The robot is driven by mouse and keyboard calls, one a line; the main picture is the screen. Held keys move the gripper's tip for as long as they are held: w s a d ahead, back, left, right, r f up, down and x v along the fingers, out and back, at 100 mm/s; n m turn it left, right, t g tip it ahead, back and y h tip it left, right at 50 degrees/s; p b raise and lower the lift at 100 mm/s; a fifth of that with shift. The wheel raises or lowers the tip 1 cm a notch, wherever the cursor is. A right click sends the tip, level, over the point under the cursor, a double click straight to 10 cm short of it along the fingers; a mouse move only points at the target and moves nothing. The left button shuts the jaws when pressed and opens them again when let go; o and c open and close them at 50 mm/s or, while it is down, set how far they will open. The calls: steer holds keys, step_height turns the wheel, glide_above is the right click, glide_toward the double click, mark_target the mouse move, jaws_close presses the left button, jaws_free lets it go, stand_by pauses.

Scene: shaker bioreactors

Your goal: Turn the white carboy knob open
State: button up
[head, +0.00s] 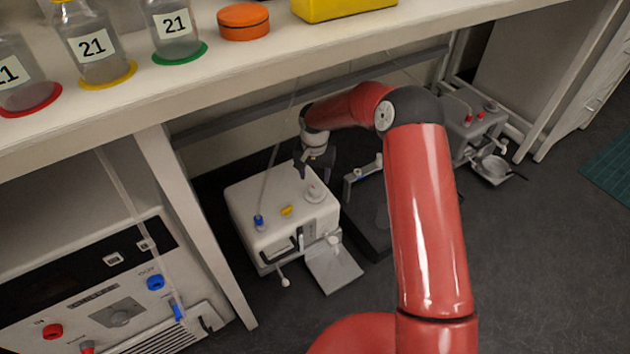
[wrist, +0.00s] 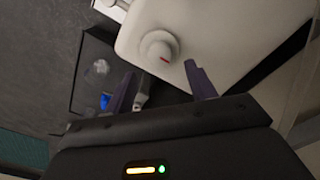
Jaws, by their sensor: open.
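The white carboy (head: 262,196) is a boxy white container on the floor under the bench. A round white knob (head: 315,191) sits on its top near the right side. In the wrist view the knob (wrist: 158,48) shows a small red mark on its face, near the edge of the white carboy body (wrist: 208,30). My gripper (head: 315,176) is above the knob, pointing down. In the wrist view its two dark fingers (wrist: 161,72) are spread and empty. The knob appears ahead of and between the fingertips, apart from both.
A blue fitting (head: 259,221) with a thin tube and a yellow piece (head: 286,211) are on the carboy top. A dark platform (head: 368,222) stands to its right, a grey unit (head: 470,125) farther right. The bench shelf (head: 230,62) holds labelled bottles above. A bench leg (head: 200,220) stands left.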

mark_target(315, 189)
step_height(315, 189, down, 6)
steer(key=shift+s+r, duration=0.1)
steer(key=c, duration=1)
